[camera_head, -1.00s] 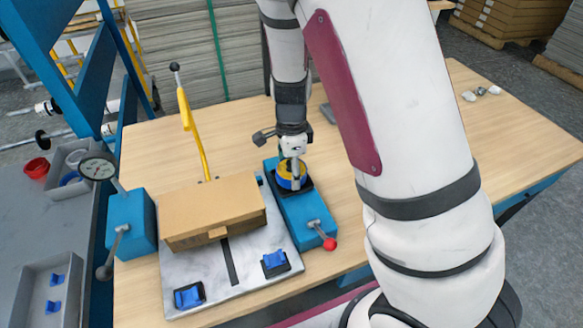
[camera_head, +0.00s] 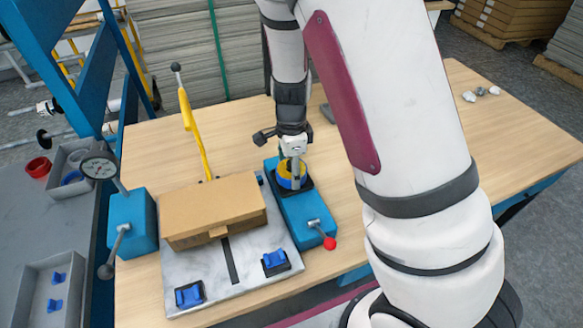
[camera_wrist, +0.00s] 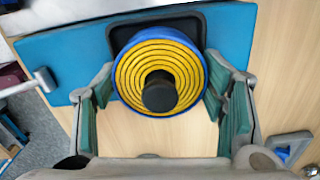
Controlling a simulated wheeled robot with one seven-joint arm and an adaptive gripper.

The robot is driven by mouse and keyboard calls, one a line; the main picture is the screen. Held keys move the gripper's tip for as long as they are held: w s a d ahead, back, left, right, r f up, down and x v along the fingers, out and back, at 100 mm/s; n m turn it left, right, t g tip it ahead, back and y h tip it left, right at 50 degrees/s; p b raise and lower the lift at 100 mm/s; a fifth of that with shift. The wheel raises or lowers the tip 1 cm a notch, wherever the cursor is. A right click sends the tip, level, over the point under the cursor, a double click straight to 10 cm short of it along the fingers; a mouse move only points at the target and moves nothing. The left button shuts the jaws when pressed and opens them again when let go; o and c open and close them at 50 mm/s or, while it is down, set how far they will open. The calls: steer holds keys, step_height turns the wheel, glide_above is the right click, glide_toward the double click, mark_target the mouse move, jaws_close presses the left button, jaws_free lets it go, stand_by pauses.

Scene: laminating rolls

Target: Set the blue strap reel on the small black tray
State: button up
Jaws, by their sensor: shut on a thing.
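The blue strap reel (camera_head: 284,178), blue at the rim with yellow rings on its face, is between the fingers of my gripper (camera_head: 294,162). In the wrist view, the reel (camera_wrist: 135,75) has a dark round hub, and my gripper (camera_wrist: 160,85) has one green-padded finger on each side of it. The small black tray (camera_head: 306,188) is on the blue base. In the wrist view, the tray (camera_wrist: 124,32) shows behind the reel's upper edge, and the reel hides its lower part. I cannot tell whether the reel touches the tray or hangs just above it.
The blue base (camera_head: 300,211) has a red-knobbed lever (camera_head: 329,243). Left of it, a cardboard box (camera_head: 212,206) lies on a marble plate (camera_head: 250,277) with blue-topped clamps. A yellow lever (camera_head: 196,135) rises behind the box. The wooden table's right side (camera_head: 500,135) is mostly clear.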

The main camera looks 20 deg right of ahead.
steer(key=shift+f+b, duration=0.35)
steer(key=shift+f, duration=0.25)
steer(key=o, duration=1)
steer(key=shift+o, duration=0.2)
steer(key=shift+r, duration=0.1)
steer(key=shift+r+p, duration=2.3)
steer(key=shift+r, duration=0.7)
steer(key=shift+r+p, duration=1.35)
steer(key=shift+r, duration=1.1)
steer(key=shift+r, duration=0.1)
